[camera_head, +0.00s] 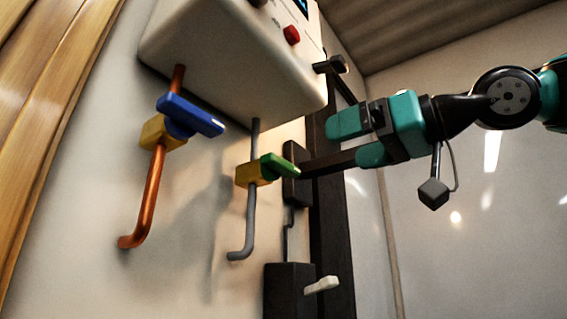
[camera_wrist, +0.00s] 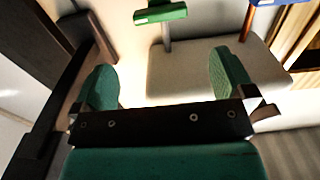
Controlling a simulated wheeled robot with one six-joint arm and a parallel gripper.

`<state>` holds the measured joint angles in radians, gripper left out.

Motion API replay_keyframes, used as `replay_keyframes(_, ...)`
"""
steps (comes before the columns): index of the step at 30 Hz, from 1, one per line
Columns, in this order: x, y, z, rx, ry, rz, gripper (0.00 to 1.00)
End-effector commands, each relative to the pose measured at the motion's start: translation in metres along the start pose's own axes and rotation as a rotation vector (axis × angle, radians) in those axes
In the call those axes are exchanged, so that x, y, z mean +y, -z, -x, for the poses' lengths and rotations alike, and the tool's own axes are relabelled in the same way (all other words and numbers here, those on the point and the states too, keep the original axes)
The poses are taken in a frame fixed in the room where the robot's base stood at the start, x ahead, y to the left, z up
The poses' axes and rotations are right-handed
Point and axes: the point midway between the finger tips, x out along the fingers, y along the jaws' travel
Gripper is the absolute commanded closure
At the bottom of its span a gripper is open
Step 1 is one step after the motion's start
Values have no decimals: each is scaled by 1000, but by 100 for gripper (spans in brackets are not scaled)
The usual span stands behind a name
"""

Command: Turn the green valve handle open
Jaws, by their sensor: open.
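The green valve handle (camera_head: 281,166) sits on a yellow valve body (camera_head: 249,175) on a grey pipe (camera_head: 250,215) under the white boiler box. My gripper (camera_head: 345,141) is open and empty, to the right of the handle and apart from it. In the wrist view, the green handle (camera_wrist: 160,13) is at the top edge, beyond the gap between my two teal fingers (camera_wrist: 163,62). Its upper part is partly cut off by the frame edge. Nothing is between the fingers.
A blue handle (camera_head: 189,115) sits on the copper pipe (camera_head: 153,195) to the left. The white box (camera_head: 235,60) hangs above. A dark upright post (camera_head: 333,240) and a black box with a pale lever (camera_head: 322,284) stand near the gripper. Open room lies to the right.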

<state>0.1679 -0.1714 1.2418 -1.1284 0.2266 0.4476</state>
Motion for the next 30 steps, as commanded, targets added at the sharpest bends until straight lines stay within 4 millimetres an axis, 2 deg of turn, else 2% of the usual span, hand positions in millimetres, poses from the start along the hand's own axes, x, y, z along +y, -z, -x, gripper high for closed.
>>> replay_keyframes(18, -1, 2, -114, -6, 3, -3, 0)
replay_keyframes(24, 0, 0, -130, -4, 0, -2, 0)
replay_keyframes(30, 0, -1, -132, -3, -1, -1, 0)
